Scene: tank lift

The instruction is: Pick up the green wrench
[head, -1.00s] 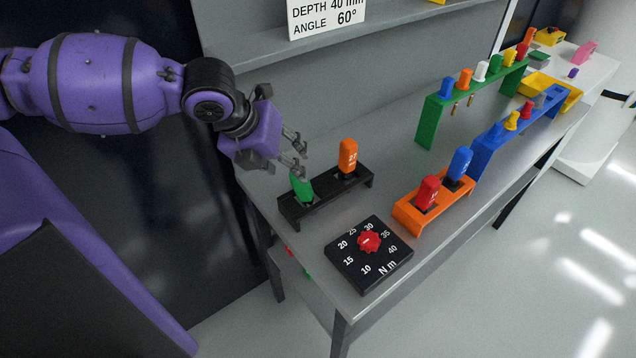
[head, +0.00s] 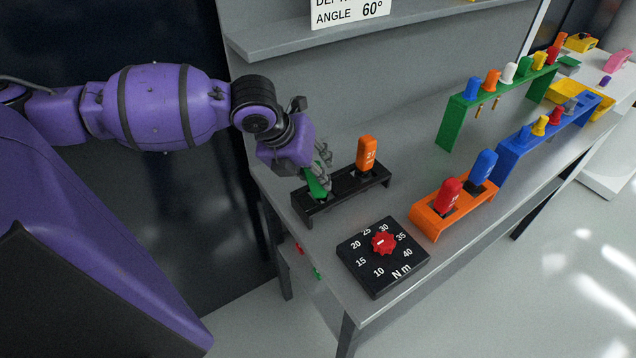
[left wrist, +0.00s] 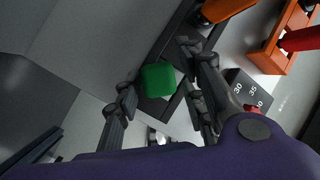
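The green wrench (head: 316,185) stands in the left place of a black holder (head: 345,200), its handle upward and partly hidden by my gripper in the head view. In the left wrist view the green handle (left wrist: 158,80) lies between my fingers, with gaps showing beside it. My left gripper (head: 322,165) is open around the handle's top. It also shows in the left wrist view (left wrist: 158,88). My right gripper is not in view.
An orange handle (head: 367,153) stands in the same black holder. An orange holder (head: 428,219) with red and blue handles stands to the right. A black dial box (head: 382,257) is in front. Green and blue racks stand farther right. A shelf (head: 300,38) runs behind.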

